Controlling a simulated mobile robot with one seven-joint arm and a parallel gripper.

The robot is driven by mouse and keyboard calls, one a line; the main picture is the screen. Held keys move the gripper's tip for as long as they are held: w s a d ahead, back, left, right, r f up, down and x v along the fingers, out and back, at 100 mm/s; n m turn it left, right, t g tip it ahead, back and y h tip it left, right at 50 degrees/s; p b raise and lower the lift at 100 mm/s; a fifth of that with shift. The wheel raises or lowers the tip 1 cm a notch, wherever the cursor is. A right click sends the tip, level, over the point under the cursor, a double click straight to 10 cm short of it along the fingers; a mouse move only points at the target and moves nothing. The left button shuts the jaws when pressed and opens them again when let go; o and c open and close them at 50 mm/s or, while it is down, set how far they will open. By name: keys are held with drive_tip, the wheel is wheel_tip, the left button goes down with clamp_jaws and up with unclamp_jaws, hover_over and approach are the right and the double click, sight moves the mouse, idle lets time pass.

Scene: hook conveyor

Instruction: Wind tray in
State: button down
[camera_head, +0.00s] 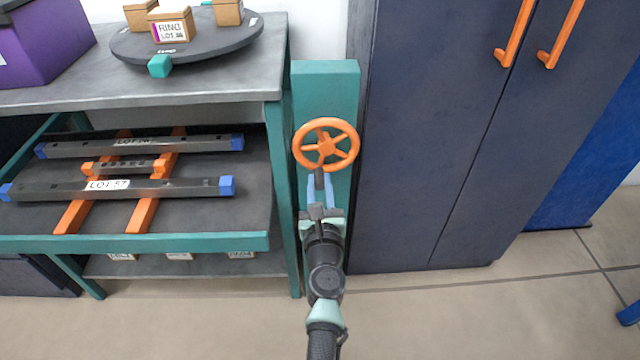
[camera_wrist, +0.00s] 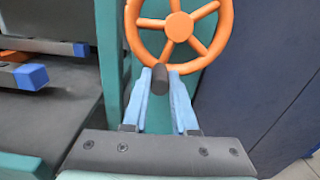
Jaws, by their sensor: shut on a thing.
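An orange handwheel (camera_head: 326,121) with several spokes is mounted on a teal post (camera_head: 345,84) beside the workbench. A dark crank knob (camera_wrist: 160,77) sticks out from the wheel's lower rim. My gripper (camera_head: 318,184) is shut on this knob, with its blue fingers (camera_wrist: 163,90) on either side of it in the wrist view. The tray (camera_head: 150,243) is a dark shelf with a teal front edge, left of the post below the bench top. It stands out from under the bench top. Dark bars with blue ends (camera_head: 140,186) lie on orange rails on it.
The grey bench top (camera_head: 60,97) carries a round turntable (camera_head: 205,43) with boxes and a purple bin (camera_head: 50,45). A dark cabinet (camera_head: 440,150) with orange handles stands right of the post. The floor in front is clear.

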drive_tip(key=c, duration=0.7)
unclamp_jaws()
drive_tip(key=s+p, duration=0.2)
drive_tip(key=s, duration=1.1)
